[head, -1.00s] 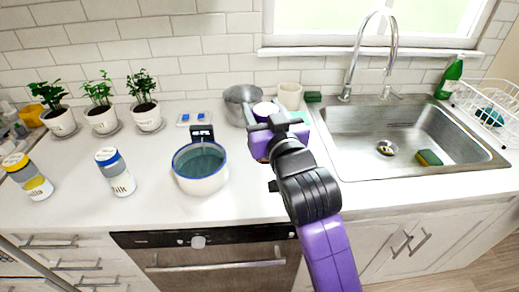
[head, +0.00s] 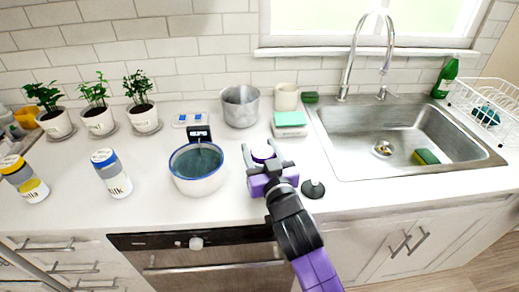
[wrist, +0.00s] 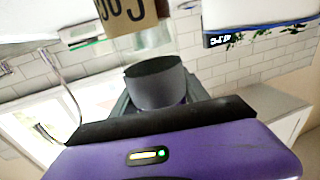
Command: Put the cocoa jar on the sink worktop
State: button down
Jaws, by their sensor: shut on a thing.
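The white worktop lies around and below the gripper. In the wrist view a dark grey round shape (wrist: 155,85) shows between the fingers. A brown label (wrist: 130,14) with cut-off letters shows at the top edge.
A blue-rimmed bowl (head: 198,172) stands close left of my gripper. A dark knobbed object (head: 313,188) is close right. The sink (head: 390,145) is right.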

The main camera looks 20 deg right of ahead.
jog(key=shift+f, duration=0.1)
jog(key=c, duration=0.6)
grip_release()
jog(key=shift+o, duration=0.2)
jog(key=shift+s, duration=0.2)
jog(key=s+a+b, duration=0.1)
jog(key=s+b, duration=0.1)
jog(key=s, duration=0.9)
jog(key=shift+s+a, duration=0.2)
jog(key=shift+s, duration=0.1)
